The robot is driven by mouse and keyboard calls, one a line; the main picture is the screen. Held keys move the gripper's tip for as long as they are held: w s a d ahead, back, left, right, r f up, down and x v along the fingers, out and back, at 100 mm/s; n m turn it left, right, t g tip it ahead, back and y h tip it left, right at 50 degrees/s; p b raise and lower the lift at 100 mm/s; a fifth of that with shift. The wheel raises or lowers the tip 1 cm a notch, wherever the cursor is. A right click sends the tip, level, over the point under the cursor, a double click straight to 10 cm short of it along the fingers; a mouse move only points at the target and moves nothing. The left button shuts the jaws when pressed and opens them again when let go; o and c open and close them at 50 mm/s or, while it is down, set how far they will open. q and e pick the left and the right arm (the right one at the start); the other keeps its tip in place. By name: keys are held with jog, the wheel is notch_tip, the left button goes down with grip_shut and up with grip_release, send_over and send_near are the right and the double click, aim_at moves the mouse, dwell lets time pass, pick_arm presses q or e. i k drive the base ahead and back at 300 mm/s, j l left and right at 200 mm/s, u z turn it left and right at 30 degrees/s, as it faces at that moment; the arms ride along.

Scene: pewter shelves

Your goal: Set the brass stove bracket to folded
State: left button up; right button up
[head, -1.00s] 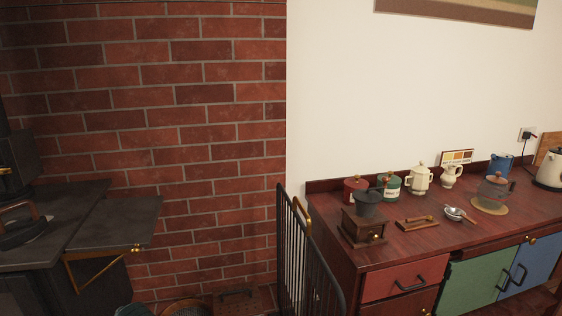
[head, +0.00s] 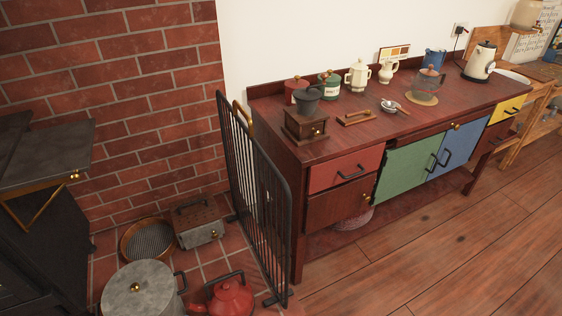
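The brass stove bracket (head: 36,207) is at the left edge of the head view, under the grey side shelf (head: 50,158) of the dark stove (head: 45,250). It is a thin brass triangle with a diagonal strut, standing out beneath the shelf. The shelf looks level on it, with a small brass knob (head: 74,176) at its front corner. Part of the shelf and stove is cut off by the left edge of the picture. Neither of my grippers shows in the head view.
A black fireguard (head: 262,205) stands between the hearth and a wooden sideboard (head: 345,150). A lidded grey pot (head: 142,290), a red kettle (head: 228,298), a round sieve (head: 147,240) and a metal box (head: 199,225) sit on the hearth tiles. The wooden floor (head: 440,260) at right is open.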

aim_at(5, 196)
jog(key=u, duration=1.7)
